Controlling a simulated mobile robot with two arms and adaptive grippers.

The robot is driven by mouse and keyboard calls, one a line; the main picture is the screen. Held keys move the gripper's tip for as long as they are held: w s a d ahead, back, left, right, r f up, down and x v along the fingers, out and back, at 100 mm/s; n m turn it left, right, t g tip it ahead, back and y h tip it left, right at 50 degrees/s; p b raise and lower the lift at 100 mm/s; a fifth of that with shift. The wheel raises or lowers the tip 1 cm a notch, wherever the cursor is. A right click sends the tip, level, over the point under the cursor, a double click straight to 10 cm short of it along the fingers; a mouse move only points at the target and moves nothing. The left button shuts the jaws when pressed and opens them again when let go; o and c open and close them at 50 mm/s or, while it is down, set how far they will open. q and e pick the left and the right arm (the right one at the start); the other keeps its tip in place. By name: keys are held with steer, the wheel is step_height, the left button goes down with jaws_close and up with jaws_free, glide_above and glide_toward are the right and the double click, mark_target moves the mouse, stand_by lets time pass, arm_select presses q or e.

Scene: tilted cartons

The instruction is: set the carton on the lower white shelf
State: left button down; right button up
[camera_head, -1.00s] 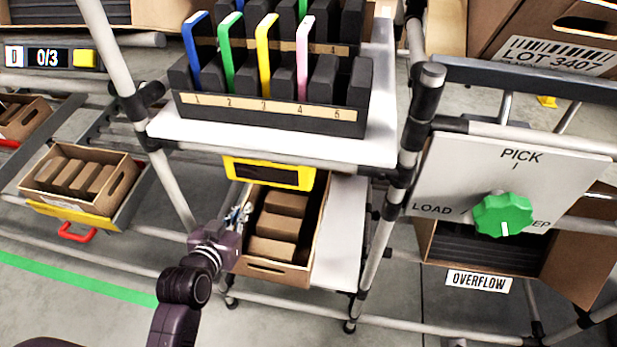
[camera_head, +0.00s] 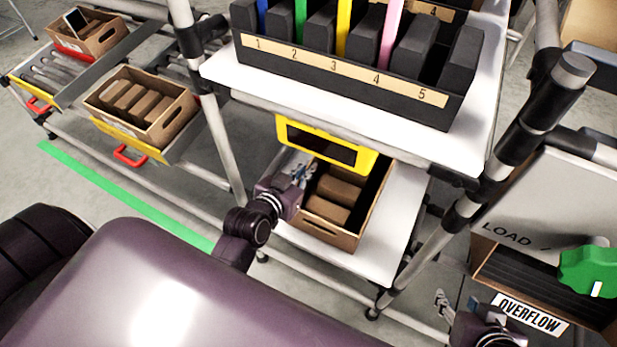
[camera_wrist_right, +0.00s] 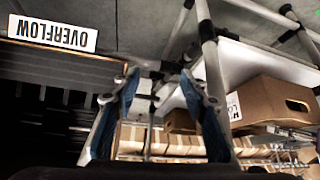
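The brown carton (camera_head: 318,231) with brown packs inside is at the lower white shelf (camera_head: 402,215), under the yellow-framed panel. Its right side is beside the bare white surface. I cannot tell whether its base rests fully on the shelf. My left gripper (camera_head: 300,170) is at the carton's left wall, with its fingers close to the rim; whether they are closed on the wall is unclear. My right gripper (camera_head: 443,302) is at the lower right, apart from the carton. In the right wrist view its two blue-padded fingers (camera_wrist_right: 163,112) are spread with nothing between them.
The yellow-framed panel (camera_head: 325,146) hangs above the carton. The upper white shelf (camera_head: 225,70) holds a numbered black rack (camera_head: 350,72). Grey posts flank the shelf. An OVERFLOW bin (camera_head: 530,314) and a green knob (camera_head: 588,271) are at the right. Another carton (camera_head: 165,118) stands at the left.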

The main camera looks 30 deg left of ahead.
mark_target(308, 188)
arm_select(q)
step_height(308, 188, down, 4)
steer(key=shift+r+b, duration=0.25)
steer(key=shift+b, duration=0.55)
arm_select(e)
steer(key=w+a+r+t+y, duration=0.1)
steer(key=w+a+r+t, duration=0.1)
steer(key=w+r+t, duration=0.2)
steer(key=w+r, duration=0.2)
steer(key=w, duration=0.1)
steer(key=shift+w+a, duration=0.15)
steer(key=shift+a, duration=0.2)
arm_select(q)
steer(key=shift+f, duration=0.15)
steer(key=c, duration=2.2)
jaws_free()
steer(key=shift+o, duration=0.2)
